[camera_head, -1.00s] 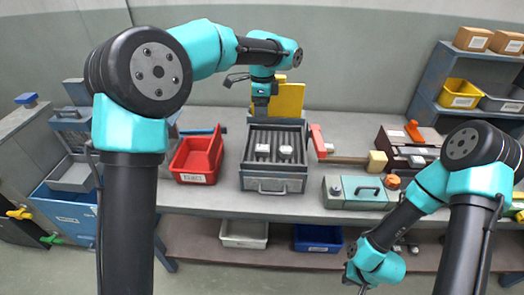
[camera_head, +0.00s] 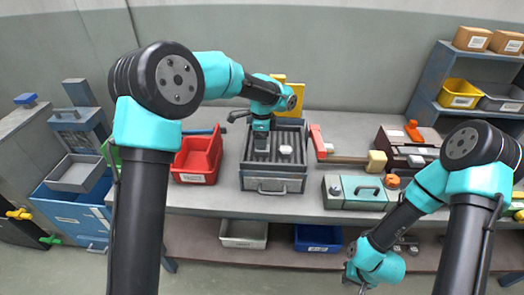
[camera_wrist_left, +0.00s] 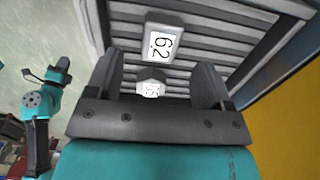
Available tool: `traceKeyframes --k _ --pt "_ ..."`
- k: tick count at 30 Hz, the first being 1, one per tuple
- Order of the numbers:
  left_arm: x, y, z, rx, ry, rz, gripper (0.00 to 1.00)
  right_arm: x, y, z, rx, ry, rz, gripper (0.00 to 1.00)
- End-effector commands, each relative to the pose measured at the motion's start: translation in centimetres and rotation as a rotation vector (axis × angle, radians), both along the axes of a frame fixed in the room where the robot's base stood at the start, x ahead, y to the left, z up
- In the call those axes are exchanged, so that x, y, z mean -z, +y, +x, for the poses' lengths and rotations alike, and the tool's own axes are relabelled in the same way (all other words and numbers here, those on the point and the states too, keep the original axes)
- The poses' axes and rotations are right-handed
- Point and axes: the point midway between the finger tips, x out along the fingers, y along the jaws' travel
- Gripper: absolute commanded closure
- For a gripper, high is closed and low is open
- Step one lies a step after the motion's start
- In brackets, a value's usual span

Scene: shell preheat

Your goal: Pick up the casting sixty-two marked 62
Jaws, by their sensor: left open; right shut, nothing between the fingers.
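The casting marked 62 (camera_wrist_left: 163,40), a pale block with black digits, lies on the ribbed tray in the left wrist view. A second pale casting (camera_wrist_left: 151,86), its marking hard to read, shows between the fingers. My left gripper (camera_wrist_left: 158,72) is open and empty, pointing toward the tray. In the head view my left gripper (camera_head: 261,143) is over the tray's left part and hides one casting. The other casting (camera_head: 286,150) shows to its right; its digits are unreadable there. My right gripper (camera_head: 361,286) is shut at the bottom edge.
The grey tray box (camera_head: 274,185) stands on the bench, with a yellow panel (camera_head: 290,95) behind. A red bin (camera_head: 196,158) is left. A red-ended bar (camera_head: 340,158) and a green-grey box (camera_head: 355,193) are right.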

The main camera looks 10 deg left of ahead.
Motion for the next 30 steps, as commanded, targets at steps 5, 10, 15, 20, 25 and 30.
traceKeyframes --k 5,10,15,20,25,30 --pt "0.1 0.0 0.0 0.0 0.0 0.0 0.26 0.0 0.0 0.0 0.0 0.0 0.0 1.0" --pt "0.2 0.0 0.0 0.0 0.0 0.0 0.26 0.0 0.0 0.0 0.0 0.0 0.0 1.0" --pt "1.8 0.0 0.0 -0.001 0.003 0.001 0.26 0.0 0.0 0.0 0.0 0.0 0.0 1.0" --pt "4.1 0.0 0.0 -0.002 0.003 0.001 0.26 0.0 0.0 0.0 0.0 0.0 0.0 1.0" --pt "5.2 0.0 0.1 0.0 0.0 0.0 0.26 0.0 0.0 0.0 0.0 0.0 0.0 1.0" --pt "5.3 0.0 0.1 -0.001 -0.001 0.0 0.26 0.0 0.0 0.0 0.0 0.0 0.0 1.0"
